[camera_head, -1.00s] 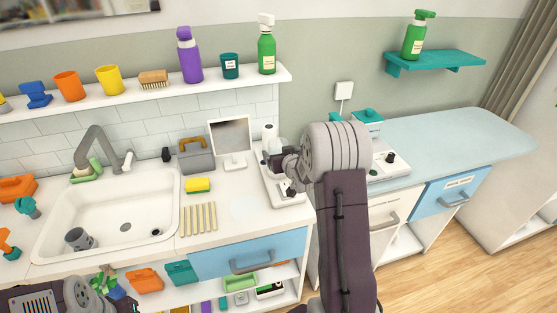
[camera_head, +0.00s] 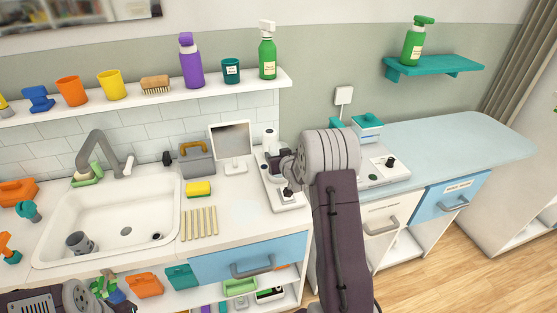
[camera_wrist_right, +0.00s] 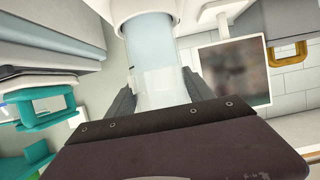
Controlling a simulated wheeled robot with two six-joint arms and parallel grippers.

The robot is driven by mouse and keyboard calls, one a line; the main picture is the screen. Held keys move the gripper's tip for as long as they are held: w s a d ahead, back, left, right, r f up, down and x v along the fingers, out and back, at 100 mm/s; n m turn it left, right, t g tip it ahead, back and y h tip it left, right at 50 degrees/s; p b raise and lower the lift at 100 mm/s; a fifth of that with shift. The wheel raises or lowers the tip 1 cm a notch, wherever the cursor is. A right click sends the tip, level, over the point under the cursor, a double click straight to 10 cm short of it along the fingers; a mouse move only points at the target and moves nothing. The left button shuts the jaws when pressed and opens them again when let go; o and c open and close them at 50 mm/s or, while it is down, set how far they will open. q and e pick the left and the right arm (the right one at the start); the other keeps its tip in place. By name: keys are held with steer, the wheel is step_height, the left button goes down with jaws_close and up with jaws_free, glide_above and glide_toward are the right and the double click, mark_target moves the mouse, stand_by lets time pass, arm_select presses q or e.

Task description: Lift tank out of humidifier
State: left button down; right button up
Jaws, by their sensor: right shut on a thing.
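The humidifier (camera_head: 290,202) is a white unit with a dark knob, standing at the right end of the white counter. Its tank (camera_head: 269,136) has a white top that shows above my right gripper (camera_head: 275,160). In the right wrist view the tank (camera_wrist_right: 153,62) is a pale blue, see-through cylinder under a white cap. My right gripper (camera_wrist_right: 160,98) is shut on it, with one dark finger at each side. My wrist hides part of the humidifier in the head view, so I cannot tell whether the tank touches its base. My left arm shows at the lower left; its fingertips are out of view.
A small white screen (camera_head: 230,145) and a grey toolbox (camera_head: 197,160) stand left of the humidifier. A shelf (camera_head: 205,94) with bottles and cups runs above. A second white unit (camera_head: 383,171) with a knob stands right of my arm. The blue counter (camera_head: 460,140) beyond is mostly clear.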

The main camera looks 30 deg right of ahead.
mark_target(276, 143)
step_height(276, 143, up, 4)
steer(key=s+d+r+p, duration=0.2)
steer(key=s+d+r, duration=0.5)
steer(key=s+d, duration=0.1)
steer(key=shift+d+p, duration=0.15)
steer(key=shift+p, duration=0.25)
